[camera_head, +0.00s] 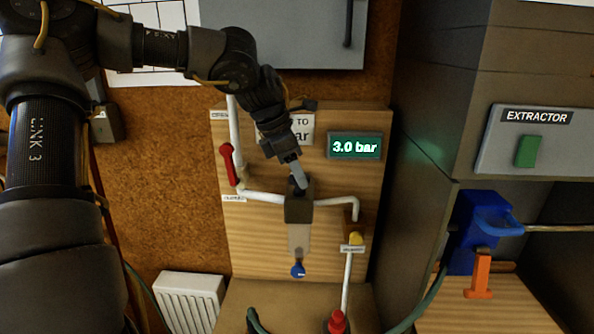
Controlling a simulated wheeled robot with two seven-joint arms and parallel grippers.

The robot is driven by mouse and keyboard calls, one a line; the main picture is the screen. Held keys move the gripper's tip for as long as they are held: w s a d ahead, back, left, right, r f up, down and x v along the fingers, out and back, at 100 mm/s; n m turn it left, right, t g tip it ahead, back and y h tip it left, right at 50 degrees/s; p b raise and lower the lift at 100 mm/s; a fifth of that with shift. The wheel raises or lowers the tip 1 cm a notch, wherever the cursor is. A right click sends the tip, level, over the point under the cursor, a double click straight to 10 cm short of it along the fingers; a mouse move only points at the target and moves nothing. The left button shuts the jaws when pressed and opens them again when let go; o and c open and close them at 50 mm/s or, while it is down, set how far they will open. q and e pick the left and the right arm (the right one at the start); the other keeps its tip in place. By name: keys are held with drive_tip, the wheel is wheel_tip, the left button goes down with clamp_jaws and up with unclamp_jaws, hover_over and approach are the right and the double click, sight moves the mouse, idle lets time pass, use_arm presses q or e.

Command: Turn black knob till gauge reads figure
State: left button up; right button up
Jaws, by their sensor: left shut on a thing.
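The gauge (354,146) is a green display on the wooden wall panel (360,215) and reads 3.0 bar. Left of it a white sign (302,128) shows "TO" and part of "bar"; my left arm hides its figure. A dark regulator body (299,209) sits in the white pipe line below. My left gripper (299,180) reaches down from the upper left to the top of this body and is shut on the black knob, which the fingers mostly hide. My right gripper is not in view.
A red lever (228,164) stands left of the gripper on the pipe. A yellow knob (356,238), a blue knob (298,270) and a red fitting (337,322) are lower down. The grey extractor cabinet (440,110) and a blue vise (480,228) are at right. A white radiator (190,300) stands lower left.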

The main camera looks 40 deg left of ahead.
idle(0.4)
use_arm(q)
drive_tip(key=o, duration=1)
drive_tip(key=shift+c, duration=0.2)
drive_tip(key=shift+s+a+r, duration=0.1)
drive_tip(key=shift+r, duration=0.1)
drive_tip(key=b+v, duration=0.2)
drive_tip(key=v, duration=0.8)
drive_tip(key=shift+r, duration=0.15)
